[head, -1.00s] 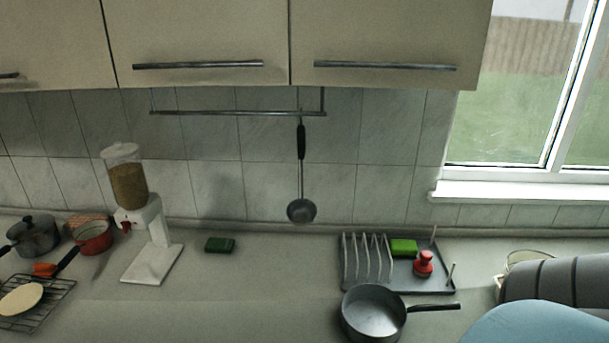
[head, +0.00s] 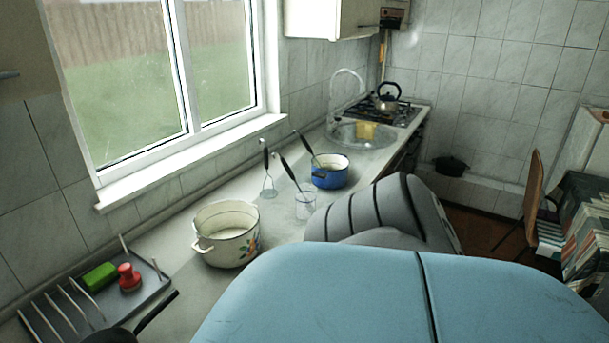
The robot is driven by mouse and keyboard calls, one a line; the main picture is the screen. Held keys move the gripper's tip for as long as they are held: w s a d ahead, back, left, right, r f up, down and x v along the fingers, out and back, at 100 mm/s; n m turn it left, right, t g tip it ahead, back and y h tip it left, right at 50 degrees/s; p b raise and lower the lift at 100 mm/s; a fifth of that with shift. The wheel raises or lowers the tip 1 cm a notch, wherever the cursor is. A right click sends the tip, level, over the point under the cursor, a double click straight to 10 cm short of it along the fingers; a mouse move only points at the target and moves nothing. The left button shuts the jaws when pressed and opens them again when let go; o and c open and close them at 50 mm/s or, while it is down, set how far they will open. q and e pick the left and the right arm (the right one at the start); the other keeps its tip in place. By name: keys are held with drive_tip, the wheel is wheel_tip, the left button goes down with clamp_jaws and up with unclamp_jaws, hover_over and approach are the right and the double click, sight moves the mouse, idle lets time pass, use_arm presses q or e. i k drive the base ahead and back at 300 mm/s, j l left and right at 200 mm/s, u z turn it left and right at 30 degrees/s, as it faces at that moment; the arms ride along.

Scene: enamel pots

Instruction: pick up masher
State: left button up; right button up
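A masher-like utensil (head: 265,159) with a black handle and a thin looped metal head stands near upright at the back of the counter, left of a clear glass. I cannot tell what holds it up. A second black-handled utensil (head: 287,170) leans in the glass (head: 305,205); its lower end is hard to make out. A third handle (head: 304,146) sticks out of a blue pot (head: 330,178) just behind. Neither of my grippers shows; only parts of my own body fill the lower right.
A white enamel pot with a flower print (head: 226,252) stands on the counter (head: 175,238) nearer me. A dish rack (head: 152,292) holds a green sponge (head: 100,276) and a red-knobbed thing (head: 129,278). A sink (head: 350,137) and kettle (head: 389,95) are farther back.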

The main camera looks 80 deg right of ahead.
sight(265, 193)
drive_tip(key=z, duration=2.3)
